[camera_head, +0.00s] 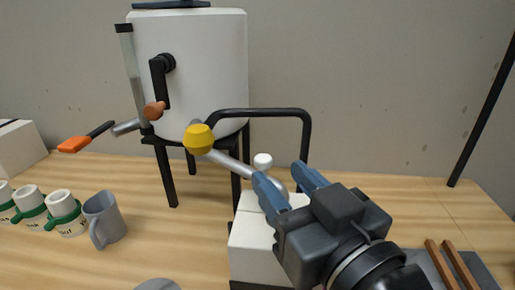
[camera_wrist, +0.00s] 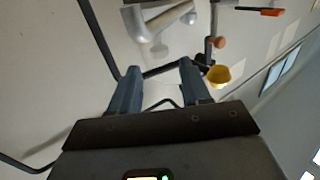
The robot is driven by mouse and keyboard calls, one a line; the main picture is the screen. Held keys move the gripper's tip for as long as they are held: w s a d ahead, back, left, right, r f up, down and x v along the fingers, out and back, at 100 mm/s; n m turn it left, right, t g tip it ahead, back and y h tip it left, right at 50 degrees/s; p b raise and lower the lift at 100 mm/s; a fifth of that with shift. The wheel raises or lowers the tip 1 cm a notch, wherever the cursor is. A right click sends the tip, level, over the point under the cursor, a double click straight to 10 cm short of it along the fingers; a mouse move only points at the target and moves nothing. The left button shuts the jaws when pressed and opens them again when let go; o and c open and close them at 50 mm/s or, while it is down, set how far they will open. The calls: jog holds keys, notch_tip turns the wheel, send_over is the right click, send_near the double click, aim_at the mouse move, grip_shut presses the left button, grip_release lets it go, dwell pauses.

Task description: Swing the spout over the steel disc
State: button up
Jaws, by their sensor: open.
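A grey metal tube (camera_head: 229,164), which looks like the spout, slants down to the right from beside a yellow knob (camera_head: 199,138) in front of the white tank (camera_head: 188,75). Its lower end bends near my gripper's fingers. The steel disc (camera_head: 157,286) shows only as a grey rim at the bottom edge of the head view. My gripper (camera_head: 282,184) is open, with nothing visibly held. In the wrist view, my gripper's fingers (camera_wrist: 160,78) are apart; the yellow knob (camera_wrist: 218,75) lies right of them and a grey tube (camera_wrist: 160,20) lies beyond. Any contact cannot be told.
A black arched bar (camera_head: 260,111) rises behind the grey tube. A white block (camera_head: 256,240) stands below my gripper. Brown strips (camera_head: 449,265) lie at lower right.

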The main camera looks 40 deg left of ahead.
aim_at(264, 157)
jog(key=x, duration=0.6)
jog(key=shift+w+a+p, duration=0.15)
jog(key=shift+a+p, duration=0.1)
jog(key=shift+p, duration=0.1)
jog(key=shift+c, duration=0.4)
grip_shut()
